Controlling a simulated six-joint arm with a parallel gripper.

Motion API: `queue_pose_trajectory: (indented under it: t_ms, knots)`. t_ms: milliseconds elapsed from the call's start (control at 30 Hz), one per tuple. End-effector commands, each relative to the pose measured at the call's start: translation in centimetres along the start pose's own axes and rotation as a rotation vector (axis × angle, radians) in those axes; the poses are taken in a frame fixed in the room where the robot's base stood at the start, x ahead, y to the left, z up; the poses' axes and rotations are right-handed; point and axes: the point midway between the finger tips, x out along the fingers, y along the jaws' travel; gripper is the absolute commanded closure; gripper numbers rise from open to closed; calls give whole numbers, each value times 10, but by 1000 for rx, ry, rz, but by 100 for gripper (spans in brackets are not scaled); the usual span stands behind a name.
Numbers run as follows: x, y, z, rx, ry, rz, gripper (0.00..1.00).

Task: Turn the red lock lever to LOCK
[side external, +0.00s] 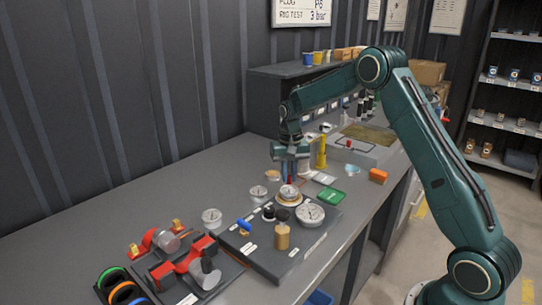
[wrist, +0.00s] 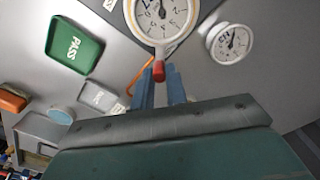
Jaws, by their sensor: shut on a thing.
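The red lock lever (wrist: 159,71) shows in the wrist view as a short red tip at the rim of a white dial gauge (wrist: 162,15). My gripper (wrist: 160,82) has its two blue fingers on either side of it and is shut on it. In the side external view my gripper (side external: 289,177) points down at the brass-rimmed gauge (side external: 289,194) on the dark panel (side external: 262,249). The lever is mostly hidden by the fingers there. I cannot read a LOCK mark or tell the lever's setting.
A larger white gauge (side external: 310,214), a brass knob (side external: 282,237) and a blue-handled valve (side external: 244,227) stand close by on the panel. Red pipe fittings (side external: 188,264) lie front left. A green PASS tray (side external: 330,196) and an orange block (side external: 378,176) lie to the right.

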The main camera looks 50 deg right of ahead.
Motion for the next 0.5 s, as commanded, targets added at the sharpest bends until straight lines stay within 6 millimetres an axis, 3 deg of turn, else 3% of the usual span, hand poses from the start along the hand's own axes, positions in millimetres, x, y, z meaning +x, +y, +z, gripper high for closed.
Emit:
queue_pose_trajectory:
  t_ms: [500]
  knots:
    - [-2, 24, 11, 408, 2, -1, 100]
